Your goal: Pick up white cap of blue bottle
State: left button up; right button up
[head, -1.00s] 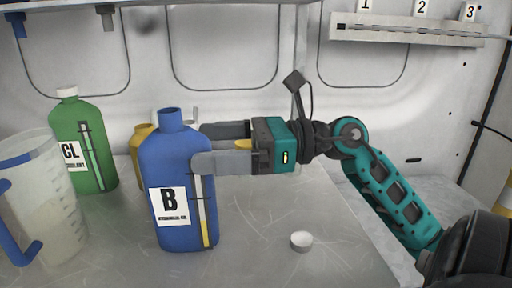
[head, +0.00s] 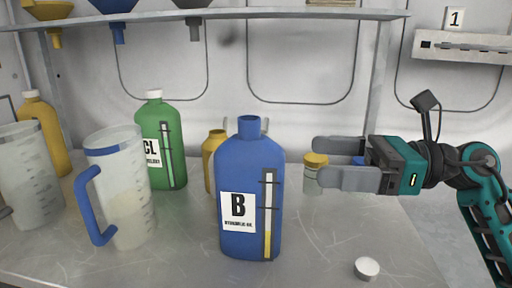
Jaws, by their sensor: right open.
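The blue bottle (head: 250,180), labelled B, stands upright on the bench with its neck open and no cap on it. A small white cap (head: 367,268) lies on the bench to the right of the bottle, near the front. My right gripper (head: 318,162) is open and empty. Its fingers point left, apart from the blue bottle, above and behind the white cap. My left gripper is not in view.
A clear jug with a blue handle (head: 122,190) and another clear jug (head: 28,180) stand at left. A green bottle (head: 165,150) stands behind. A yellow-capped jar (head: 313,172) is behind my right gripper. A shelf (head: 270,14) runs overhead. Bench space around the cap is clear.

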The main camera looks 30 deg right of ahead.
aim_at(366, 270)
jog(key=k+j, duration=0.75)
jog(key=j, duration=0.25)
